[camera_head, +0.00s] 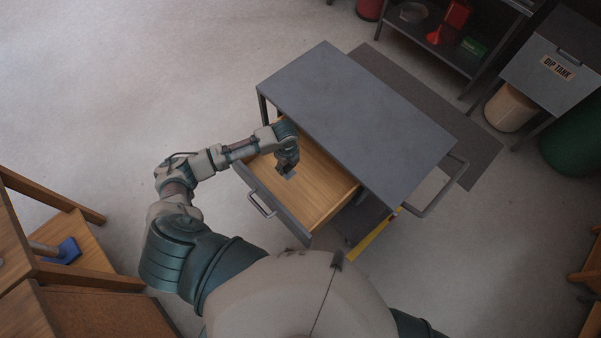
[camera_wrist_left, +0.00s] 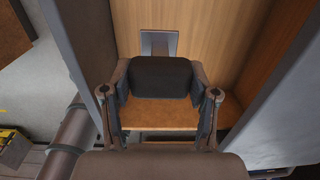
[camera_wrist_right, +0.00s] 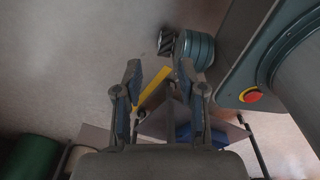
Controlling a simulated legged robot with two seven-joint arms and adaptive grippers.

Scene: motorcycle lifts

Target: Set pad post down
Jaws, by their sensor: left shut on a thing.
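The pad post shows in the left wrist view as a dark block (camera_wrist_left: 160,78) between my left gripper's fingers, with a grey plate (camera_wrist_left: 159,42) just beyond it. My left gripper (camera_head: 287,166) is shut on it inside the open wooden drawer (camera_head: 318,190), near the drawer's left end. In the head view, only a small grey part of the post (camera_head: 290,175) shows below the fingers. I cannot tell whether it touches the drawer floor. My right gripper (camera_wrist_right: 160,95) is open, with nothing between its fingers; it is not visible in the head view.
The drawer is pulled out of a grey cart (camera_head: 355,115), and its bottom is otherwise clear. Wooden furniture (camera_head: 75,225) with a blue object (camera_head: 68,252) stands at lower left. A shelf rack (camera_head: 440,45) and a dip tank (camera_head: 553,70) stand at upper right. Open floor lies at upper left.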

